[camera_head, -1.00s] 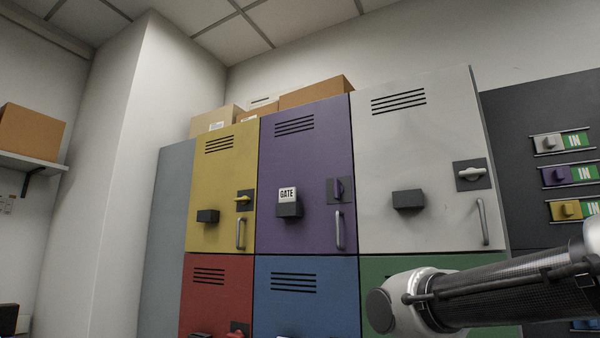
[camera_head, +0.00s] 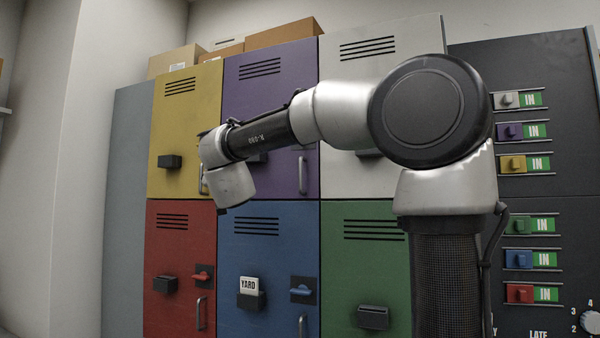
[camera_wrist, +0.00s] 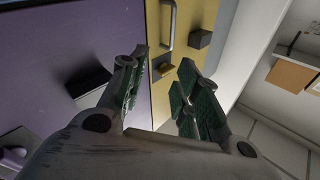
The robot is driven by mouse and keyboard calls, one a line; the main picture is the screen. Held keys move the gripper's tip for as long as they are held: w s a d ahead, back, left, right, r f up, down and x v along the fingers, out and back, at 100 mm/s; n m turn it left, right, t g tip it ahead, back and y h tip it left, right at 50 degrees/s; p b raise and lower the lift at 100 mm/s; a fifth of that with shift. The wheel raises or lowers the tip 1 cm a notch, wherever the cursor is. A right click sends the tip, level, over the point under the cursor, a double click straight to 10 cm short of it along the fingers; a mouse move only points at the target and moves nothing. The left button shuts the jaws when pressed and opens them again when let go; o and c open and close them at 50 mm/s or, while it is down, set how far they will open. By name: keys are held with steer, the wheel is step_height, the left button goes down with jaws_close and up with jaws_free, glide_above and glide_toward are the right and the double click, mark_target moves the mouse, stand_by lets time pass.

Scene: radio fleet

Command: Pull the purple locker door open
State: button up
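The purple locker door (camera_head: 273,100) is in the top row, between the yellow and white doors, and looks closed. Its upright grey handle (camera_head: 302,175) shows just below my arm. My arm hides its latch and most of its dark card holder. In the wrist view the purple door (camera_wrist: 50,50) fills the left side, with the card holder (camera_wrist: 88,82) and a purple latch knob (camera_wrist: 13,157) at the lower left corner. My gripper (camera_wrist: 160,85) is open and empty, its fingers in front of the purple and yellow doors. The head view hides its fingers.
The yellow door (camera_head: 185,120) is left of the purple one; its handle (camera_wrist: 168,25) shows near my fingers in the wrist view. The red, blue (camera_head: 255,225) and green doors lie below. A dark panel (camera_head: 570,75) with sliders stands right. Boxes (camera_head: 280,35) sit on top.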

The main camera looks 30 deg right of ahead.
steer(key=d+r+m+g+h, duration=0.1)
steer(key=d+r+m+h, duration=0.25)
steer(key=d+h, duration=0.2)
steer(key=m+g+h, duration=0.5)
steer(key=g+h, duration=0.3)
steer(key=g, duration=0.2)
glide_above(300, 190)
steer(key=shift+w+d+f+n, duration=0.1)
steer(key=shift+w+f+n, duration=0.05)
steer(key=shift+f, duration=0.35)
steer(key=shift+w+d+f+n, duration=0.1)
steer(key=shift+f, duration=0.35)
jaws_close()
